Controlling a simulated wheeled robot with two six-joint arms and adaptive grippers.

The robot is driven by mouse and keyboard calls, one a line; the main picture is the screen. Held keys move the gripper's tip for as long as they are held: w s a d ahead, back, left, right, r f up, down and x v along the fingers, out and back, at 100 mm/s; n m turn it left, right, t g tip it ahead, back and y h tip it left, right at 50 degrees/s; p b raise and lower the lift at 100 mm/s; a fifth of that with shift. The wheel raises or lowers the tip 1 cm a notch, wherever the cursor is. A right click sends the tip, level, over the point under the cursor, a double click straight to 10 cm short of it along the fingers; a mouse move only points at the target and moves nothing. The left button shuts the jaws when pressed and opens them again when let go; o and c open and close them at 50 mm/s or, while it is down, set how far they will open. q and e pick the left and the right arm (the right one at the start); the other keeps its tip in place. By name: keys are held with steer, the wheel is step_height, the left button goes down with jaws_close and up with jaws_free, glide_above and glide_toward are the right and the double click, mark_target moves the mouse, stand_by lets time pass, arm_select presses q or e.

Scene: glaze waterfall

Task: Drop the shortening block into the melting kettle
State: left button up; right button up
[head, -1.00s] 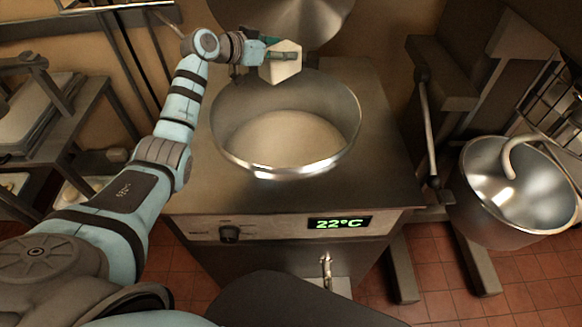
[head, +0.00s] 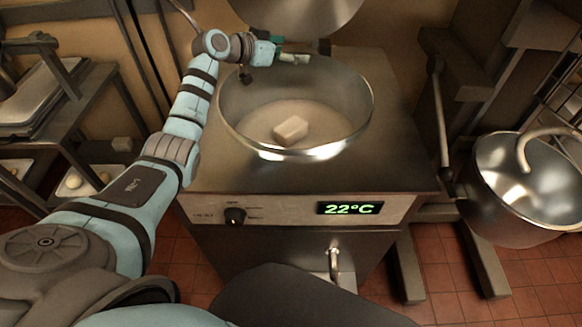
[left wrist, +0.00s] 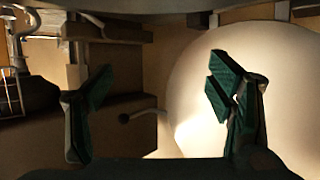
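The shortening block (head: 291,129) is a pale block lying inside the melting kettle (head: 233,118), on the kettle's floor toward the near side. The kettle is a round steel bowl set in a steel cabinet. My left gripper (head: 295,58) is above the kettle's far rim, apart from the block. In the left wrist view its two dark green fingers (left wrist: 160,110) stand wide apart with nothing between them. My right gripper is not in view.
The kettle's lid (head: 300,12) is raised behind it. A display (head: 349,208) on the cabinet front reads 22°C beside a knob (head: 235,215). A mixer bowl (head: 520,205) with a hook stands at right. A rack (head: 70,130) with trays stands at left.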

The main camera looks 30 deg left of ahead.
arm_select(q)
steer(key=v, duration=1.2)
steer(key=shift+w, duration=0.1)
